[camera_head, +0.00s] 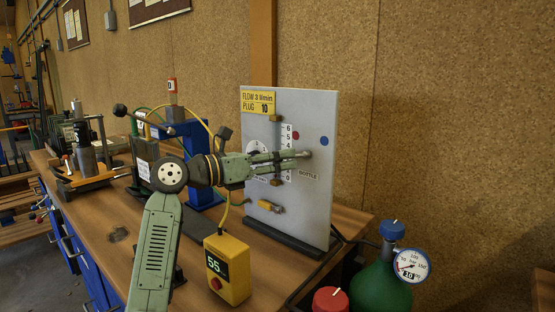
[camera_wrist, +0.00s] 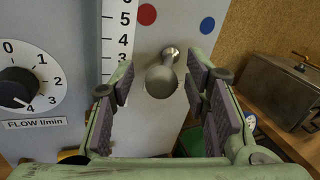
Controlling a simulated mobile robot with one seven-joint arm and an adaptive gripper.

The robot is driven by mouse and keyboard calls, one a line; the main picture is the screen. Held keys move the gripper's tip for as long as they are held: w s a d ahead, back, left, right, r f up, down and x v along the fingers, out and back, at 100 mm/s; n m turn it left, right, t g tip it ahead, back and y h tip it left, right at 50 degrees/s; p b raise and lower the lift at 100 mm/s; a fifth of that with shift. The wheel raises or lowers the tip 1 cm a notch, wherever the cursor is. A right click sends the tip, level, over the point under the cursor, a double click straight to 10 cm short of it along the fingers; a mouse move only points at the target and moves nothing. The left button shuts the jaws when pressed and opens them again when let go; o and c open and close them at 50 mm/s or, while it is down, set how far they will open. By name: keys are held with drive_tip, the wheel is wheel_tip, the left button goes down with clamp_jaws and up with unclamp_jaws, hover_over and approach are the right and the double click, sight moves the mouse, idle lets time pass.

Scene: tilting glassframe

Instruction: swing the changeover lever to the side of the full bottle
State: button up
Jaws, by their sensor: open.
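The grey panel (camera_head: 310,200) stands upright on the bench. The changeover lever, a metal stem with a round knob (camera_wrist: 161,82), sticks out from the panel below a red dot (camera_wrist: 147,14) and a blue dot (camera_wrist: 207,25). It looks to lie between the two dots' sides. My gripper (camera_head: 300,155) is at the panel, and its open fingers (camera_wrist: 160,72) stand on either side of the knob, with gaps. A green bottle (camera_head: 381,289) with a blue cap and a gauge (camera_head: 411,265) stands at the right; a red-capped bottle (camera_head: 330,300) is beside it, mostly cut off. I cannot read the gauge needles surely.
A flow dial (camera_wrist: 18,88) and a numbered scale (camera_wrist: 121,45) sit left of the lever. A yellow meter (camera_head: 228,270) stands on the bench (camera_head: 150,256) in front of the panel. A blue stand (camera_head: 203,190) is behind my arm. A metal box (camera_wrist: 283,88) is at the right.

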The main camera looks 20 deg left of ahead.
drive_tip(key=v, duration=1.2)
